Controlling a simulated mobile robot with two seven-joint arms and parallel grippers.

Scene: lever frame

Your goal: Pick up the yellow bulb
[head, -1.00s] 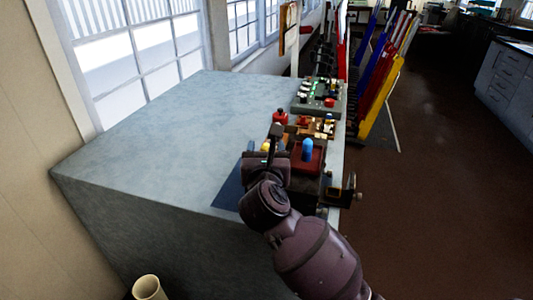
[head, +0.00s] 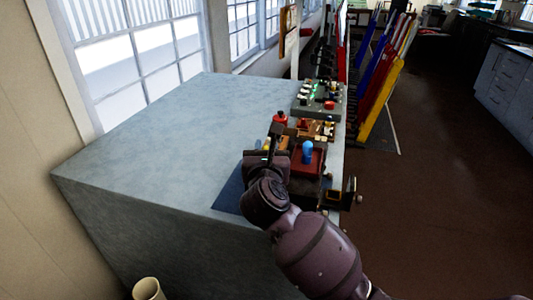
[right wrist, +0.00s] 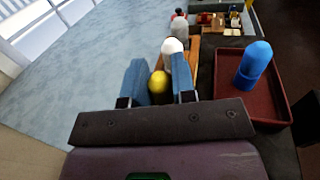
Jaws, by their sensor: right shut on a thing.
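The yellow bulb (right wrist: 158,82) sits between the two blue-grey fingers of my right gripper (right wrist: 160,78) in the right wrist view. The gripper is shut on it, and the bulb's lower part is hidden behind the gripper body. In the head view my right gripper (head: 270,145) is at the right side of the grey worktop, just left of the blue bulb (head: 307,149), and largely hides the yellow bulb. A white bulb (right wrist: 172,47) stands just beyond the fingers in the right wrist view. My left gripper is not in view.
The blue bulb stands in a dark red tray (right wrist: 272,105) to the right of my gripper. A control box (head: 320,100) and small red-topped items are farther back. The worktop (head: 170,130) to the left is clear. Coloured levers (head: 380,95) stand beyond its right edge.

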